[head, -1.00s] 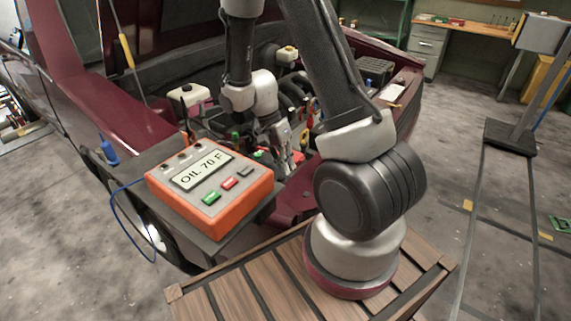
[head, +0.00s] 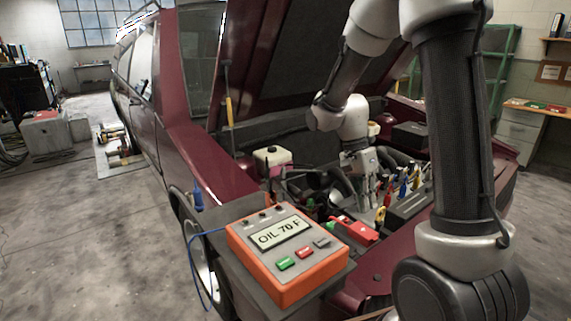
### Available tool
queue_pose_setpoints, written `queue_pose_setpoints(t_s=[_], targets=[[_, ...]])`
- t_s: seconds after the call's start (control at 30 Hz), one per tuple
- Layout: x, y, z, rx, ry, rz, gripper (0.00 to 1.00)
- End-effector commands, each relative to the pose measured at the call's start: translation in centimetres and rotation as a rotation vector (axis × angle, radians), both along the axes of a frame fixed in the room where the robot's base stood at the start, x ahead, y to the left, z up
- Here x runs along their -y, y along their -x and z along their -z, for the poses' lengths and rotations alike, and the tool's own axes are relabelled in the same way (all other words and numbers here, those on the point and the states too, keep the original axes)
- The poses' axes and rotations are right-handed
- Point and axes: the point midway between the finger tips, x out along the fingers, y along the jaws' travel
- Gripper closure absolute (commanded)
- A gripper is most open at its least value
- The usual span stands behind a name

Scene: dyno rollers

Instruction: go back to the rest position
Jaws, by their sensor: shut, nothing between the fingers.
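My gripper (head: 369,199) hangs pointing down over the open engine bay of the dark red car (head: 190,115). Its fingers are together with nothing between them. It is behind the orange meter (head: 290,262), which reads "OIL 70 F", and close to the coloured clamps beside the battery (head: 408,206). At this size I cannot tell whether the fingertips touch any engine part. My arm reaches in from the right and bends down to the gripper.
The raised hood (head: 300,60) stands behind my arm. A red block (head: 352,229) lies behind the meter, and a white reservoir with pink fluid (head: 272,160) sits at left in the bay. Grey floor (head: 90,240) at left is clear. A wooden bench (head: 535,108) stands at back right.

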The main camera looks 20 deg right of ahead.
Motion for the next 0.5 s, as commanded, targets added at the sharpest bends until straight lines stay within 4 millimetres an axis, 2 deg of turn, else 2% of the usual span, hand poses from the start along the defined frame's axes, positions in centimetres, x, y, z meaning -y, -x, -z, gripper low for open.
queue_pose_setpoints(t_s=[0.17,0.33,0.5], targets=[[0.0,0.0,0.1,-0.014,-0.040,-0.105,1.00],[-0.3,1.2,0.6,-0.067,-0.156,-0.357,1.00],[-0.7,3.4,-1.4,-0.040,-0.277,-0.644,1.00]])
